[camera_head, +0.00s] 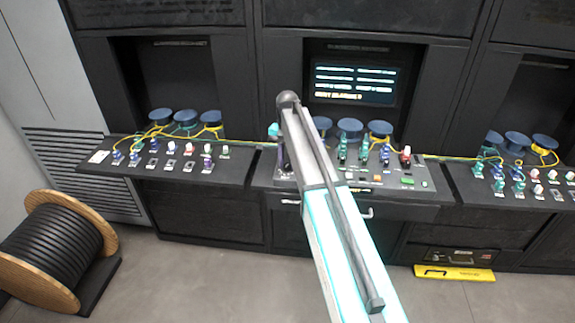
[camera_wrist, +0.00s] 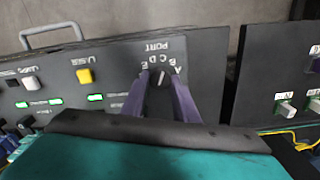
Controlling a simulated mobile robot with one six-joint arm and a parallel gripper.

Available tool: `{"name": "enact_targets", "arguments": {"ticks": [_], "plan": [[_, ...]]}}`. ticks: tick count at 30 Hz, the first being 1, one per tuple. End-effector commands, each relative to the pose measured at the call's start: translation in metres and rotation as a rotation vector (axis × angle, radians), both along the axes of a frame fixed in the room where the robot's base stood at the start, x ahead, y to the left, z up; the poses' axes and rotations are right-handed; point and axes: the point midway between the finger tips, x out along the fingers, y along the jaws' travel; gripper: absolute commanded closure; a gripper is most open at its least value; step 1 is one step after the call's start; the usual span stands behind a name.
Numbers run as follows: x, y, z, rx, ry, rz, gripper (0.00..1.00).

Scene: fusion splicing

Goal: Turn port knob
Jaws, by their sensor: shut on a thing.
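The port knob (camera_wrist: 160,79) is a small dark dial with a light pointer mark, on a dark panel in the wrist view. The letters A to E and the word PORT are printed around it and look upside down. The purple fingers of my gripper (camera_wrist: 159,88) stand on both sides of the knob and are shut on it. In the head view my gripper (camera_head: 284,160) is at the left end of the middle console (camera_head: 290,184); my arm hides much of that area, and the knob cannot be made out there.
In the wrist view, a yellow button (camera_wrist: 85,76) and a white button (camera_wrist: 30,83) sit left of the knob, with lit green labels. A metal handle (camera_wrist: 52,34) is on the panel's edge. A gap separates the neighbouring panel (camera_wrist: 280,75). A wooden cable reel (camera_head: 55,245) stands at left.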

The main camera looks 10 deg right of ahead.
Motion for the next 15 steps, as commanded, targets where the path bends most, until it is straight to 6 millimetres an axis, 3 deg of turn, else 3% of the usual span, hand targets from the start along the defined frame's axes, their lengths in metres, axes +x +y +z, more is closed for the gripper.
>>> {"name": "enact_targets", "arguments": {"ticks": [15], "plan": [[-0.0013,0.0035,-0.0022,0.006,0.003,0.479,0.96]]}}
